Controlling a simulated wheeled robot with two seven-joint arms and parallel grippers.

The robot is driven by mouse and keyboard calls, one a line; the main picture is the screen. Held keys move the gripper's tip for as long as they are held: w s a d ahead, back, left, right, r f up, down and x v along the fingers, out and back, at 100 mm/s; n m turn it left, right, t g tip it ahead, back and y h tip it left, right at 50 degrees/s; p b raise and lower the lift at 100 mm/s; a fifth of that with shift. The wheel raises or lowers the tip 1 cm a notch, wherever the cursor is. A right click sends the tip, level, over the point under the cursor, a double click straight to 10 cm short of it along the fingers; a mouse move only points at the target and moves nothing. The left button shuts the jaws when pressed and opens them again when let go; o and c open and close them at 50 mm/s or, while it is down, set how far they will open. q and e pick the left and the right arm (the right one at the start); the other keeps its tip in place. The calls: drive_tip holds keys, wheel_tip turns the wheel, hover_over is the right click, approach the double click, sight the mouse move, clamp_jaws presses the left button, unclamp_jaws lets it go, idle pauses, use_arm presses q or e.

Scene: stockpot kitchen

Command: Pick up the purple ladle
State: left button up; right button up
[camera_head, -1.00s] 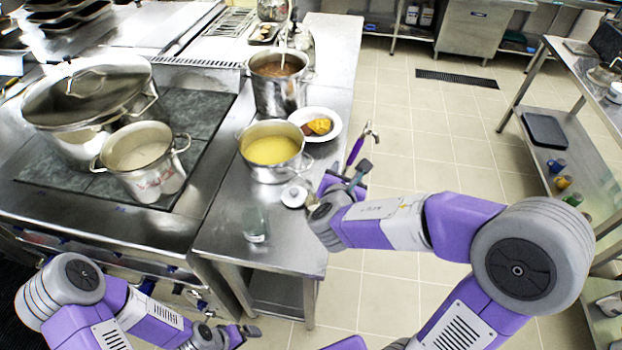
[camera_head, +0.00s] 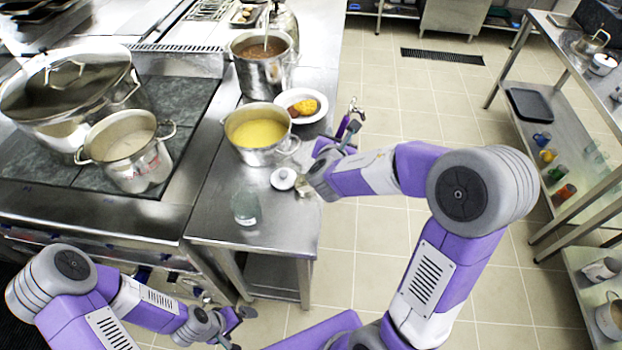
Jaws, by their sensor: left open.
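The purple ladle (camera_head: 342,126) shows at the right edge of the counter, seen against the floor. Its purple handle is tilted, with a silver part at its upper end. My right gripper (camera_head: 336,147) is at the lower end of the handle and appears shut on it; the fingers partly hide the contact. My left gripper (camera_head: 236,323) is low in front of the counter, open and empty, away from the ladle.
A pot of yellow soup (camera_head: 258,134), a plate of food (camera_head: 303,104), a white lid (camera_head: 284,179) and a glass (camera_head: 246,207) stand on the counter (camera_head: 213,190). A pot of brown soup (camera_head: 263,68) is behind. Shelving (camera_head: 560,125) stands right; the floor between is clear.

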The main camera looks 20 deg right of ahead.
clamp_jaws()
idle(1.2)
